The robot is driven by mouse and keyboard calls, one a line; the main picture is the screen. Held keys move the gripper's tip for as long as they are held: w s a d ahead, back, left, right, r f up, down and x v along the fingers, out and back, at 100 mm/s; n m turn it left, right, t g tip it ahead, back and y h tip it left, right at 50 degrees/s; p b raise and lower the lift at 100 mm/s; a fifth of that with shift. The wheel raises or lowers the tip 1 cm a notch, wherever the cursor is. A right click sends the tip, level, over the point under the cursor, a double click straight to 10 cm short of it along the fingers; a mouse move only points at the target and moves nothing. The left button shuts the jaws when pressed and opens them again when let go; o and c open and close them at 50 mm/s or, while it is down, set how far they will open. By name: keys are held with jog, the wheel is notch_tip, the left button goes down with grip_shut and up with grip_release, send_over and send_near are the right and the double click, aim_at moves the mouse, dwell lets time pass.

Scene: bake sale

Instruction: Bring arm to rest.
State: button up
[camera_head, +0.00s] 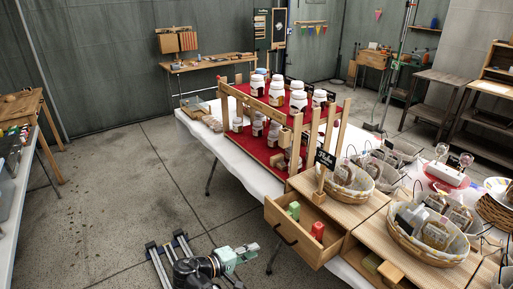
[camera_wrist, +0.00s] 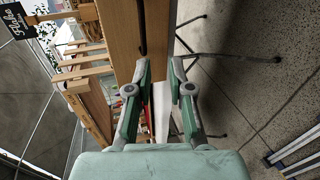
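My gripper (camera_head: 245,253) is pale green and shows low in the camera_head view, in front of and below the open drawer. In the wrist view my gripper (camera_wrist: 161,75) has its two fingers spread apart, with nothing held between them. A wooden panel (camera_wrist: 155,35) shows beyond the fingertips. The wooden drawer (camera_head: 281,237) is pulled out of its cabinet and has a dark handle. Inside it are a green item (camera_head: 293,211) and a red item (camera_head: 317,231). My gripper looks apart from the drawer, though the exact gap is hard to tell.
A stepped red-covered display (camera_head: 256,150) holds several white-lidded jars on a white-clothed table (camera_head: 229,158). Wicker baskets (camera_head: 430,249) of wrapped goods stand on the wooden cabinet tops. Another table (camera_head: 20,175) is at the far left. The concrete floor (camera_head: 130,185) between is clear.

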jog(key=s+d+f+g+y, duration=0.2)
jog(key=s+f+g, duration=0.1)
jog(key=f, duration=0.5)
jog(key=s+d+f+g+y, duration=0.1)
jog(key=s+d+f+g, duration=0.15)
jog(key=f, duration=0.45)
jog(key=s+d+f+g+y, duration=0.2)
jog(key=s+d+f, duration=0.15)
jog(key=f, duration=0.45)
jog(key=s+d+f+m+g+y+p, duration=0.1)
jog(key=s+d+f+m+g+y, duration=0.2)
jog(key=s, duration=0.8)
jog(key=s+d+f+m+g+y+p, duration=0.1)
jog(key=s+d+f+m+g+y, duration=0.2)
jog(key=s+d+f, duration=0.5)
jog(key=s+f+m+g, duration=0.1)
jog(key=s+f+g, duration=0.1)
jog(key=s, duration=0.2)
jog(key=shift+s+d+f+m+y, duration=0.15)
jog(key=shift+s+f+m+y, duration=0.15)
jog(key=shift+m, duration=0.1)
